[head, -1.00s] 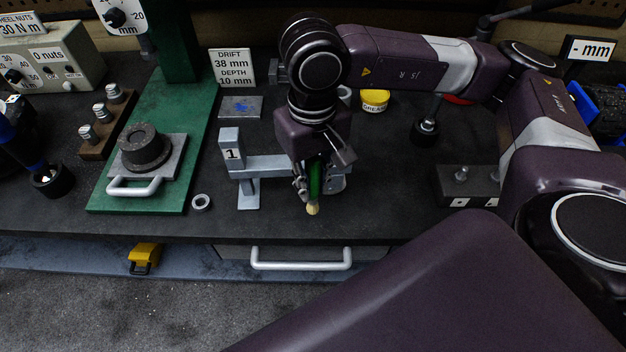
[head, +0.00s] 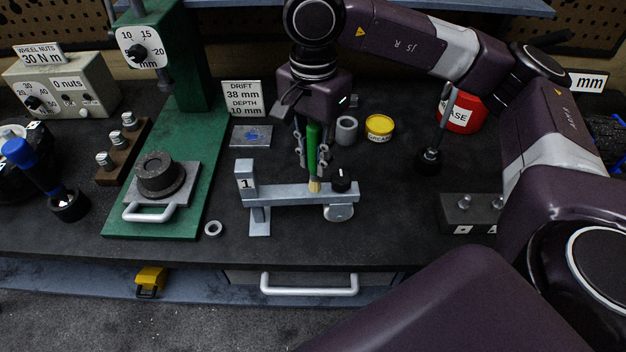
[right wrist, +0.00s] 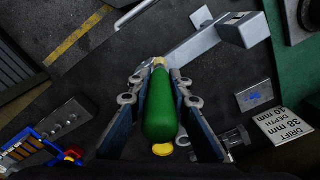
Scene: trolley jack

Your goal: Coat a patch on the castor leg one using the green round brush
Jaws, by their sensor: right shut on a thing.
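My right gripper (head: 312,160) is shut on the green round brush (head: 312,145), which hangs with its pale bristles down. The castor leg one (head: 285,194) is a grey metal bar on a foot, with a plate marked 1 at its left end and a black knob at its right. In the head view the bristle tip is at the bar, left of the knob; I cannot tell if it touches. In the right wrist view the green handle (right wrist: 160,108) lies between the fingers and the leg (right wrist: 198,42) extends beyond the tip. My left gripper is not in view.
A yellow grease tub (head: 379,128) and a grey ring (head: 346,131) stand behind the leg. A grey plate with a blue mark (head: 251,136) lies behind left. A green press (head: 150,215) stands left. A block with studs (head: 470,212) is at right. The bench front is mostly clear.

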